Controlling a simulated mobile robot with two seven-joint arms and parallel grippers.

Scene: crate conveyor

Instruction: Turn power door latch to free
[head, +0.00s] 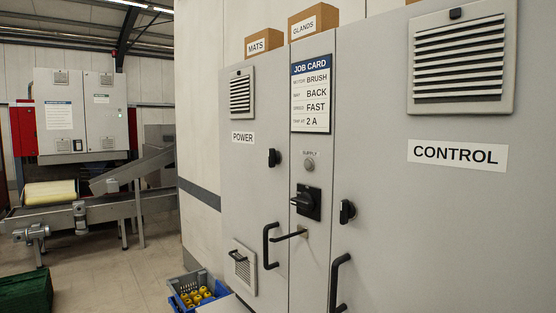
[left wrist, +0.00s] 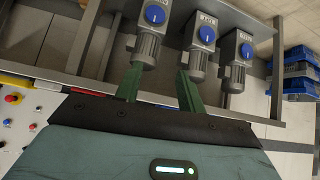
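The power door (head: 250,190) is the grey cabinet door at the left, labelled POWER, and it looks closed. Its latch (head: 272,158) is a small black knob near the door's right edge, standing roughly upright. A black pull handle (head: 267,246) is lower on the same door. My left gripper (left wrist: 158,88) shows only in the left wrist view, with its two green fingers apart and nothing between them. It is away from the latch, facing a rack of motors. My right gripper is in neither view.
The control door (head: 425,215) has its own black latch (head: 346,211) and handle (head: 338,283). A black rotary switch (head: 306,202) sits between the doors. A blue crate (head: 195,290) stands at the cabinet's foot. Motors (left wrist: 150,45) hang in the rack; blue bins (left wrist: 300,75) are at right.

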